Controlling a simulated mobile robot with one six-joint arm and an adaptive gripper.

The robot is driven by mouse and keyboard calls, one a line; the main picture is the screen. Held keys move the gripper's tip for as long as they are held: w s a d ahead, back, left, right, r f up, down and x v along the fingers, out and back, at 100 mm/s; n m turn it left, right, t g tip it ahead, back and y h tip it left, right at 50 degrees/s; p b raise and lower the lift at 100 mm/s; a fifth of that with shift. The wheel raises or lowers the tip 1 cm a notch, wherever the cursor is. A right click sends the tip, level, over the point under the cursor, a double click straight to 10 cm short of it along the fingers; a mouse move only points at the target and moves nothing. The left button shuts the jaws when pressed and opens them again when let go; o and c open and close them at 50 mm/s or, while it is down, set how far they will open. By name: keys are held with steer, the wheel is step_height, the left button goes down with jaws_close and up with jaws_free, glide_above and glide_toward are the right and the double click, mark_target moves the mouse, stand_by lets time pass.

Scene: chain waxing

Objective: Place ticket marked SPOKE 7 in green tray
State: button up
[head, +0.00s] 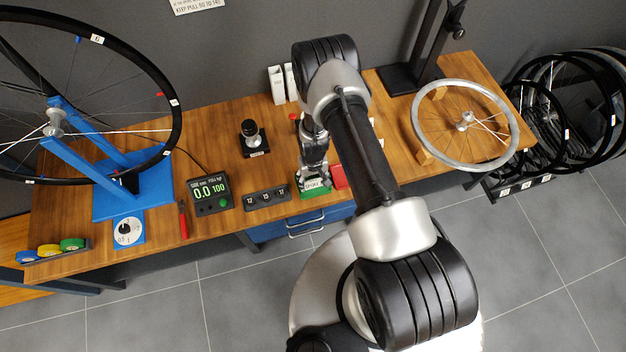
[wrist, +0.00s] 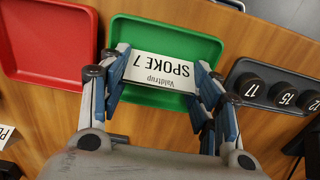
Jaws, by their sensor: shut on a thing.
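The white ticket (wrist: 160,70) reads "Valdtrup SPOKE 7", upside down in the wrist view. My gripper (wrist: 163,82) is shut on it, with a blue-padded finger at each end of the ticket. The green tray (wrist: 165,33) lies behind the ticket in the wrist view, and the ticket overlaps its near part. I cannot tell whether the ticket touches the tray. In the head view, my gripper (head: 314,178) is at the green tray (head: 312,192), near the front edge of the bench, and hides much of it.
A red tray (wrist: 48,40) stands beside the green one. A dark holder (wrist: 262,88) with several numbered pieces is on the other side. In the head view, a digital display (head: 209,191), a blue wheel stand (head: 118,198) and a wheel (head: 465,124) on wooden blocks occupy the bench.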

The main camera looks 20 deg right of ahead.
steer(key=shift+f, duration=0.1)
steer(key=shift+o, duration=1.2)
steer(key=shift+f, duration=0.1)
steer(key=o, duration=0.5)
steer(key=shift+c, duration=0.2)
